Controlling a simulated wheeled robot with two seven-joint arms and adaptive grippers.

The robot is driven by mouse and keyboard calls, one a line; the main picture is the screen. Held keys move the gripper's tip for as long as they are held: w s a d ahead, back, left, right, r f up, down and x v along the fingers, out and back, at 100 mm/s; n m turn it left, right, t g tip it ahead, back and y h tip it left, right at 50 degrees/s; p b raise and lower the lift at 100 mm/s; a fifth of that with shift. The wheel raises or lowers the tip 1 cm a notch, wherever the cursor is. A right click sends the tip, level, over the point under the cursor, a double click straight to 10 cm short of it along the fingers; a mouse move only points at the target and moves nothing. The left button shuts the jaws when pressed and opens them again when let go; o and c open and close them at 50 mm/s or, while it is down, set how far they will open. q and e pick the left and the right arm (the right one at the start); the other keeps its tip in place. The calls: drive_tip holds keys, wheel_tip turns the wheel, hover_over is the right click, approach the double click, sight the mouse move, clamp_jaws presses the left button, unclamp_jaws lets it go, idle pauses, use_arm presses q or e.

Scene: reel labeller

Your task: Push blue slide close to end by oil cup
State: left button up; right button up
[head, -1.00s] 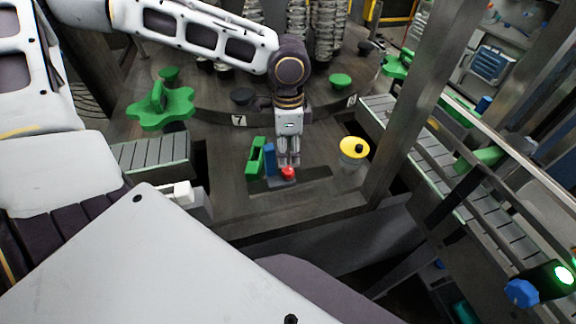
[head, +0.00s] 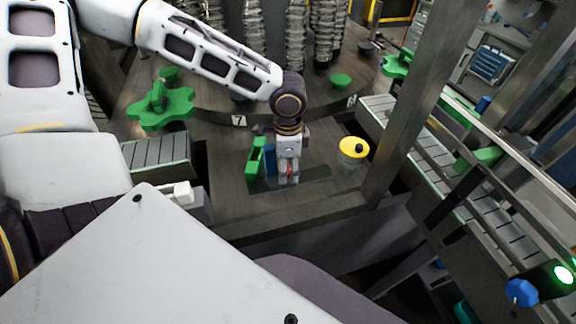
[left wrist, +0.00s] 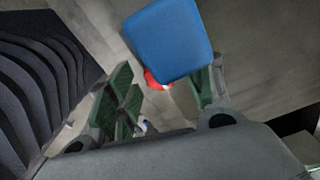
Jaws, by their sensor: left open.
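The blue slide (head: 270,160) is a small upright block beside a green piece on the dark plate; my left gripper partly covers it in the head view. In the left wrist view the blue slide (left wrist: 168,40) looms large ahead of the fingers. A red part (left wrist: 153,80) shows just below it. My left gripper (head: 288,180) points down, open, to the right of the slide and over the red part. I cannot tell whether it touches the slide. The likely oil cup (head: 353,150), with a yellow top and dark knob, stands to the right. My right gripper is not in view.
The green upright piece (head: 255,157) stands just left of the slide. A metal post (head: 405,120) rises right of the cup, with a roller conveyor (head: 425,150) beyond. A green star knob (head: 160,107) is at left. The plate between gripper and cup is clear.

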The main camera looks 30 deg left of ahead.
use_arm(q)
drive_tip(key=c, duration=1)
drive_tip(key=shift+r+m+p, duration=0.1)
drive_tip(key=shift+m+p, duration=0.4)
drive_tip(key=shift+m, duration=0.1)
drive_tip(key=m+p, duration=0.2)
drive_tip(key=m, duration=0.1)
drive_tip(key=shift+c, duration=0.3)
drive_tip(key=m+p, duration=0.1)
drive_tip(key=m, duration=0.1)
drive_tip(key=shift+m, duration=0.3)
drive_tip(key=shift+m+p, duration=0.45)
drive_tip(key=shift+m, duration=0.65)
